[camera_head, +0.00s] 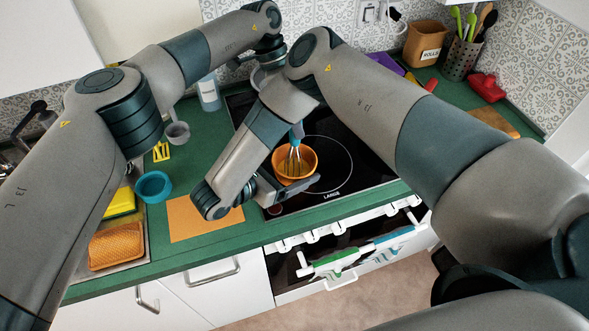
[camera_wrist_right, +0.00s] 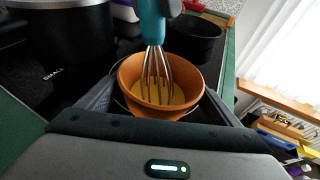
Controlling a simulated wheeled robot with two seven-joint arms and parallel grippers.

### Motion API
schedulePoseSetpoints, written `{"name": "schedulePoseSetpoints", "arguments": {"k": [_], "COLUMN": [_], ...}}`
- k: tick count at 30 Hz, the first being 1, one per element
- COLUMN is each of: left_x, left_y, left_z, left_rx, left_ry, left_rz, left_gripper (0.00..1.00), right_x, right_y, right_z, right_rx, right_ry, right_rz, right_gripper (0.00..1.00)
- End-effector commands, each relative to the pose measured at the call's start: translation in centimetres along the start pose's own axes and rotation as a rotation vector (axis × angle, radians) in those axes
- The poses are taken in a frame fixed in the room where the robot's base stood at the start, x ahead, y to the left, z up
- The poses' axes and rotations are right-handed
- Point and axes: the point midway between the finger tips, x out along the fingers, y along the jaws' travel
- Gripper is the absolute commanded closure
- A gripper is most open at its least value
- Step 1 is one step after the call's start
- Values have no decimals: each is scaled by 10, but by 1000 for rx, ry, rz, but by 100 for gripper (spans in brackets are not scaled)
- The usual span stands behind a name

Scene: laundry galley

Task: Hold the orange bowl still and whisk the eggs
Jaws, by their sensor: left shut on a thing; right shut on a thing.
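The orange bowl (camera_head: 308,158) stands on the black hob by the ring marked LARGE. In the right wrist view the bowl (camera_wrist_right: 130,76) holds yellow liquid egg (camera_wrist_right: 178,97). My right gripper (camera_head: 293,187) is low at the bowl, its fingers shut on it from both sides. The whisk has a teal handle (camera_head: 296,131), and its wires (camera_wrist_right: 157,80) reach down into the egg, nearly upright. My left gripper is shut on the whisk handle above the bowl; it is mostly hidden behind my right arm in the head view.
A dark pot (camera_wrist_right: 60,30) and a black pan (camera_wrist_right: 190,38) stand near the bowl. Left on the green counter are a teal bowl (camera_head: 153,187), an orange mat (camera_head: 200,219) and a bottle (camera_head: 209,93). A drawer (camera_head: 350,258) below the hob stands open.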

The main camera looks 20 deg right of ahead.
Motion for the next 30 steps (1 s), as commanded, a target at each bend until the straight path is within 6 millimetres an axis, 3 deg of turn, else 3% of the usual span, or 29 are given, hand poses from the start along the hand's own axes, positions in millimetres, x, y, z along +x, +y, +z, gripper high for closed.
{"name": "schedulePoseSetpoints", "arguments": {"k": [30], "left_x": [-54], "left_y": [17], "left_z": [-15], "left_rx": [1], "left_ry": [0], "left_rz": [-2], "left_gripper": [100], "right_x": [0], "right_y": [0], "right_z": [0], "right_rx": [0], "right_ry": [-1], "right_rz": [0], "right_gripper": [42]}}
